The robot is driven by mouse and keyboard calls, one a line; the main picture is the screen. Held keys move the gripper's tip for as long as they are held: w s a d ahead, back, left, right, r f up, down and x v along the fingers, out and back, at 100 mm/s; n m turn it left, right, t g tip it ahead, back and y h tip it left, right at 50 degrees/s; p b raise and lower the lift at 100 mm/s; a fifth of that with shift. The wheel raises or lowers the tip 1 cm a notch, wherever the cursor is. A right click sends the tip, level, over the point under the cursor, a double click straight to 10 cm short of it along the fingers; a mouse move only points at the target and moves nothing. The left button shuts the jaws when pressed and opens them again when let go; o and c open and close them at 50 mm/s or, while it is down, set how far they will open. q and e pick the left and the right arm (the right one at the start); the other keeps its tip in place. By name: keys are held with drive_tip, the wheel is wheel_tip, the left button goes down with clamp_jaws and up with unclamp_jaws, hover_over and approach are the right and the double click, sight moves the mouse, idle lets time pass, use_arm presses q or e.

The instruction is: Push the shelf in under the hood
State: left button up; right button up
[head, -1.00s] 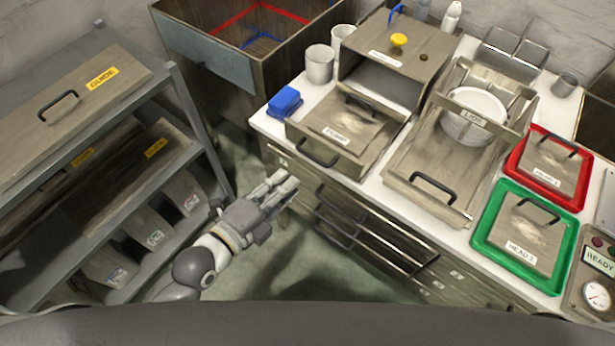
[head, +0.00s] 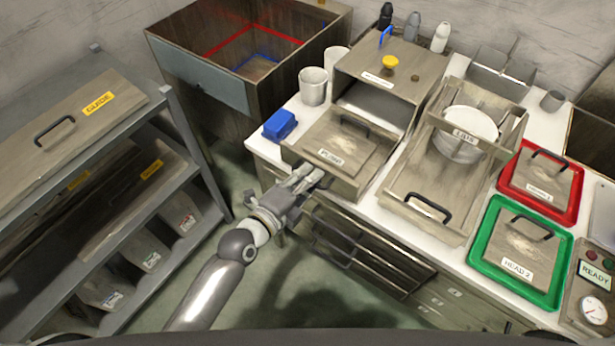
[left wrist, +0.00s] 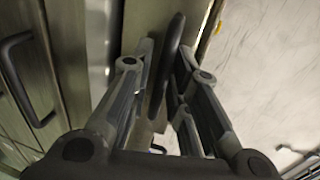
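The shelf (head: 374,182) is a wooden tray sticking out of the front of the metal hood (head: 392,68), which has a yellow knob on top. A lidded plate (head: 335,140) with a white label and a black handle lies on the shelf. My left gripper (head: 308,176) is at the shelf's front face, where it hides the front handle. In the left wrist view the black handle (left wrist: 171,60) stands between the fingers of my left gripper (left wrist: 166,52), which look apart with a gap beside the bar. My right gripper is out of view.
A blue block (head: 280,125) and white cups (head: 313,86) stand left of the hood. A second tray (head: 395,205) with a white bowl (head: 466,130) is to the right, then red (head: 568,205) and green (head: 478,262) trays. Drawers with handles (head: 335,240) are below; a grey rack (head: 190,130) stands left.

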use_arm(q)
clamp_jaws()
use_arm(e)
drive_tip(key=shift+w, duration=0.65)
use_arm(q)
drive_tip(key=b, duration=0.4)
approach(357, 127)
drive_tip(key=shift+r+x, duration=0.2)
drive_tip(key=shift+x, duration=0.95)
drive_tip(key=b+x, duration=0.1)
drive_tip(key=x, duration=0.1)
drive_tip(key=r+x, duration=0.1)
drive_tip(key=x, duration=0.2)
drive_tip(key=b+x, duration=0.1)
drive_tip(key=x, duration=0.1)
drive_tip(key=shift+w+d+r+b, duration=0.15)
drive_tip(key=shift+w+r+b, duration=0.15)
drive_tip(key=shift+w+r, duration=0.1)
drive_tip(key=shift+w+d, duration=0.4)
drive_tip(key=shift+w, duration=0.15)
drive_tip(key=shift+r, duration=0.15)
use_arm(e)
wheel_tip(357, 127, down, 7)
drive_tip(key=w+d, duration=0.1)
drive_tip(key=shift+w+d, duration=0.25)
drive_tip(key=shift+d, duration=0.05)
